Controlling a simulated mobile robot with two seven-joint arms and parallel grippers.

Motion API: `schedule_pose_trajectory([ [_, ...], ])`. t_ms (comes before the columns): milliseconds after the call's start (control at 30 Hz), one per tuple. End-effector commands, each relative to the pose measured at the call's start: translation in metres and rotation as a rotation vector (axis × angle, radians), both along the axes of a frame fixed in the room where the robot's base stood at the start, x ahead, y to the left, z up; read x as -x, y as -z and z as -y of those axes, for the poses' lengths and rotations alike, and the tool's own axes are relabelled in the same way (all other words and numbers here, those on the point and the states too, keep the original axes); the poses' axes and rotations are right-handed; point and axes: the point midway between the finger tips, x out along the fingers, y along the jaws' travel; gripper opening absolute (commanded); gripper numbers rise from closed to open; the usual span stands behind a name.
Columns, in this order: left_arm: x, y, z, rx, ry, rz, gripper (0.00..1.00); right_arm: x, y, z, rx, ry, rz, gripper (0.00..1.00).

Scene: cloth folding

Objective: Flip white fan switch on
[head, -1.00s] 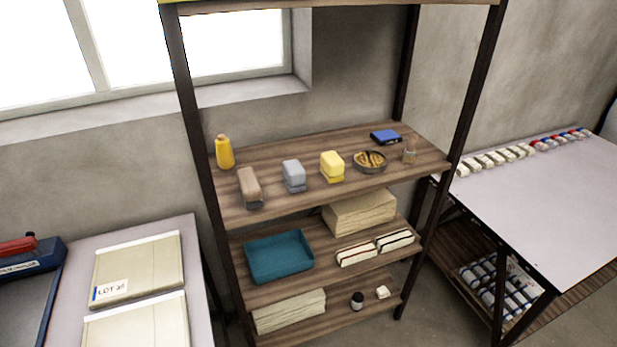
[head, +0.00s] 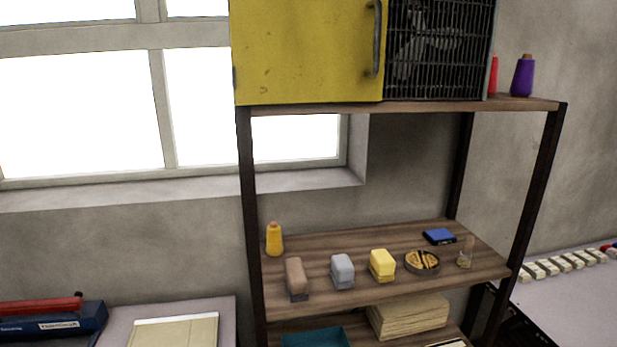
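The upper part of the fan is cut off by the top edge of the view. I cannot make out a white switch on or near it. Neither of my grippers shows in this view.
Purple (head: 523,76) and red spools stand right of the fan. Tables flank the rack; a window is behind on the left.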

Motion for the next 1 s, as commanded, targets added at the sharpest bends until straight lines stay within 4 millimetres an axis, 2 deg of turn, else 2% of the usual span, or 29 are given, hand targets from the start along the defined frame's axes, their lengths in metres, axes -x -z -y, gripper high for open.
schedule_pose_trajectory([
  [33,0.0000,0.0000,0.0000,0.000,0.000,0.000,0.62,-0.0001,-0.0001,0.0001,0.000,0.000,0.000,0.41],
  [200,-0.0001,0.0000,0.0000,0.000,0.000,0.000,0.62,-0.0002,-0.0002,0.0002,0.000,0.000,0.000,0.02],
  [233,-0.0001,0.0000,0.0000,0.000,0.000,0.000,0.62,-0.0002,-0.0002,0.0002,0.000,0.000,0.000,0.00],
  [1000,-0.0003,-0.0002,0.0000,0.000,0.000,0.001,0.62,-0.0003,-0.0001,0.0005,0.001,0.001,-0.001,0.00],
])
